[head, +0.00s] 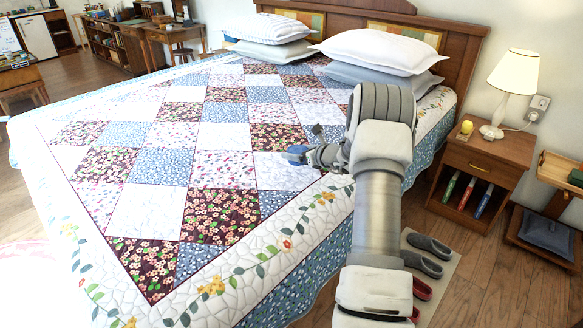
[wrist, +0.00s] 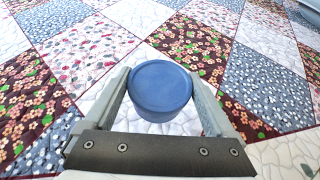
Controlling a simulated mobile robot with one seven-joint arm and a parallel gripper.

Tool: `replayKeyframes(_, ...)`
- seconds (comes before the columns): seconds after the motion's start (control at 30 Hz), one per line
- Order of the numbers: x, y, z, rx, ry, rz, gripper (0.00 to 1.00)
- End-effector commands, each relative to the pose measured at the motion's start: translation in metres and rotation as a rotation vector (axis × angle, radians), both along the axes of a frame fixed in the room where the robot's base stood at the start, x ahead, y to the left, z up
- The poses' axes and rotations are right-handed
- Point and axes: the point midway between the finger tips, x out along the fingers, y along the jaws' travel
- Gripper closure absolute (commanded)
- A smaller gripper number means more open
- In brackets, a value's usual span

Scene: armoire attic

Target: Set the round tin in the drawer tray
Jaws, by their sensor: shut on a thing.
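The round tin (wrist: 160,88) is blue with a flat lid, and sits between my gripper's two fingers in the wrist view. My gripper (head: 300,154) is shut on it above the quilted bed. In the head view the tin (head: 296,150) shows as a small blue shape at the end of my arm. Whether the tin touches the quilt is hard to tell. I cannot make out a drawer tray for certain; a wooden tray-like box (head: 562,168) stands at the right edge beyond the nightstand.
The bed (head: 222,138) with a patchwork quilt fills the middle. Pillows (head: 375,50) lie at its head. Slippers (head: 428,246) lie on a floor mat beside the bed.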

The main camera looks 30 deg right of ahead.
Motion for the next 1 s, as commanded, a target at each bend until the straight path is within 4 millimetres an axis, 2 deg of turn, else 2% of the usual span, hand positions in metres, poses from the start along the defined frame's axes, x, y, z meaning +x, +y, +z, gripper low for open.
replayKeyframes(0.03,0.009,0.007,-0.008,0.000,-0.001,0.004,0.71)
replayKeyframes(0.2,0.024,0.014,-0.017,0.000,-0.001,0.001,0.71)
replayKeyframes(0.33,0.026,0.015,-0.024,0.000,0.000,0.000,0.71)
replayKeyframes(0.57,0.026,0.016,-0.057,0.001,-0.001,0.001,0.71)
replayKeyframes(0.97,0.026,0.015,-0.062,0.000,-0.002,0.000,0.71)
replayKeyframes(1.0,0.025,0.015,-0.061,0.000,-0.001,0.000,0.07)
